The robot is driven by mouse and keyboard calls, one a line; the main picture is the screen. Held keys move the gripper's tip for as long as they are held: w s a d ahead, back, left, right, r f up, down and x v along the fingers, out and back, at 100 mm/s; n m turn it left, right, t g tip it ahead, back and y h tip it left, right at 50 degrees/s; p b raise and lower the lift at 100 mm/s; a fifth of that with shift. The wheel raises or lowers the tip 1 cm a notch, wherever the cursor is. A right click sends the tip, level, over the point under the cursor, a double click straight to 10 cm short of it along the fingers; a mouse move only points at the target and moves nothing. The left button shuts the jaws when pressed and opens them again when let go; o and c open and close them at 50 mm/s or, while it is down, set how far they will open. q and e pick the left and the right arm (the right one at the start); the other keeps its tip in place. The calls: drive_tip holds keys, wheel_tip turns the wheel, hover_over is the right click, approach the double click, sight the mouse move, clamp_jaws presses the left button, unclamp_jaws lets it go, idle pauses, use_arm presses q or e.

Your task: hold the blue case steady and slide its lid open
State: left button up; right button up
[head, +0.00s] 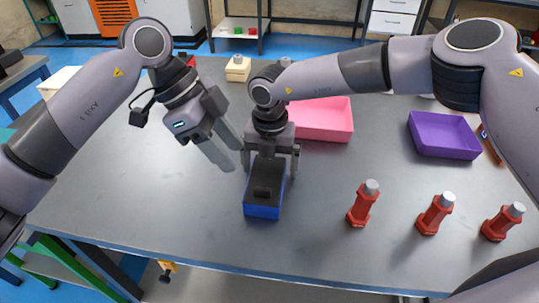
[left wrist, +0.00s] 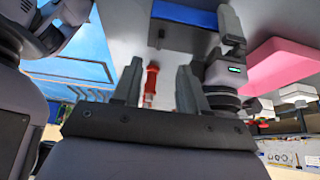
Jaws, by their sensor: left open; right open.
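The blue case (head: 263,211) lies on the grey table, with a dark lid (head: 269,172) and a small dark raised block on top. My right gripper (head: 271,166) is open over the case's far end, one finger on each side; I cannot tell whether they touch it. My left gripper (head: 222,148) is open and empty, left of the case and apart from it. In the left wrist view the case's blue side (left wrist: 185,13) shows at the top, beyond my open left fingers (left wrist: 158,80), with a right finger beside it.
A pink tray (head: 325,136) stands behind and right of the case, a purple tray (head: 445,153) farther right. Three red bottles with grey caps (head: 362,205) stand along the front right. A cream box (head: 238,70) is at the back. The table left of the case is clear.

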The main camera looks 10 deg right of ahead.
drive_tip(key=c, duration=0.9)
use_arm(q)
drive_tip(key=shift+c, duration=0.6)
use_arm(e)
drive_tip(key=shift+c, duration=0.6)
use_arm(q)
wheel_tip(320, 180, up, 4)
drive_tip(key=f+t+y, duration=0.1)
drive_tip(key=t+y, duration=0.1)
drive_tip(key=y, duration=0.3)
hover_over(264, 189)
wheel_tip(264, 189, down, 11)
drive_tip(key=shift+f, duration=0.2)
drive_tip(key=shift+c, duration=0.3)
clamp_jaws()
